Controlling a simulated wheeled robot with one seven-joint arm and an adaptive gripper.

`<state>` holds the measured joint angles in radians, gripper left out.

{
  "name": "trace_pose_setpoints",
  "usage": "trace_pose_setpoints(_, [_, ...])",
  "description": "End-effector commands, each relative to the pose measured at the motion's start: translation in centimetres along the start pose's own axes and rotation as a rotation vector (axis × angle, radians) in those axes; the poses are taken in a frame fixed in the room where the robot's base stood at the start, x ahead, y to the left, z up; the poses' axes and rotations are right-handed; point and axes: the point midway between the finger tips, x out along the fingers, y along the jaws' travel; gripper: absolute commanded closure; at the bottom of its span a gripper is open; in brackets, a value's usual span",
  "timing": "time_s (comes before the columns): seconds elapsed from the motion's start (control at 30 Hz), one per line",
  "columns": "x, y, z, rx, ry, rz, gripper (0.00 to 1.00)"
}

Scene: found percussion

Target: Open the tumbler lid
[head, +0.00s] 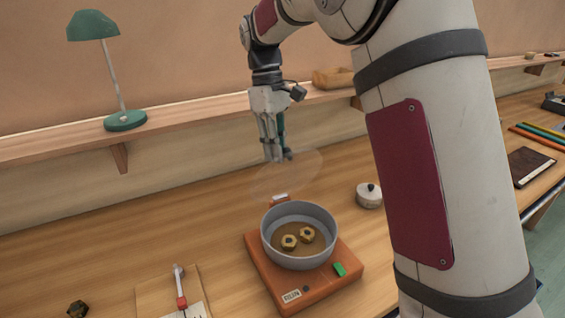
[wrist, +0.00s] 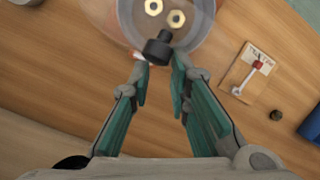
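The tumbler is a grey round drum (head: 300,207) on an orange base (head: 265,277), with two brass nuts (head: 289,242) inside. Its clear lid (head: 287,174) is raised at the back and tilted up from the hinge (head: 280,198), leaving the drum's top uncovered. My gripper (head: 275,157) is at the lid's upper part, pointing down. In the wrist view my gripper (wrist: 160,62) has its green fingers spread, with the lid's black knob (wrist: 157,50) just beyond and between the tips. Whether a finger touches the knob is unclear. The drum (wrist: 200,35) shows beyond it.
A small white lidded pot (head: 369,195) stands right of the tumbler. A wooden board with a red-and-metal piece (head: 180,287) and a dark nut (head: 78,309) lie front left. A shelf with a green lamp (head: 125,121) runs behind.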

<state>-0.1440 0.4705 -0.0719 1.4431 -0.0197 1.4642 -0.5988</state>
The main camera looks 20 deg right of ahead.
Motion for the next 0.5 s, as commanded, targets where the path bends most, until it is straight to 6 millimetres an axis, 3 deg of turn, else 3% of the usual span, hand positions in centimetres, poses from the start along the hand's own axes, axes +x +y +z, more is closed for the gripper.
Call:
trace_pose_setpoints(0.03, [0.42,1.09,0.87,0.018,-0.015,0.009,0.77])
trace_pose_setpoints(0.1, [0.37,1.03,0.96,0.017,-0.016,0.008,0.61])
trace_pose_setpoints(0.5, [0.19,0.62,0.91,0.012,-0.015,0.006,0.6])
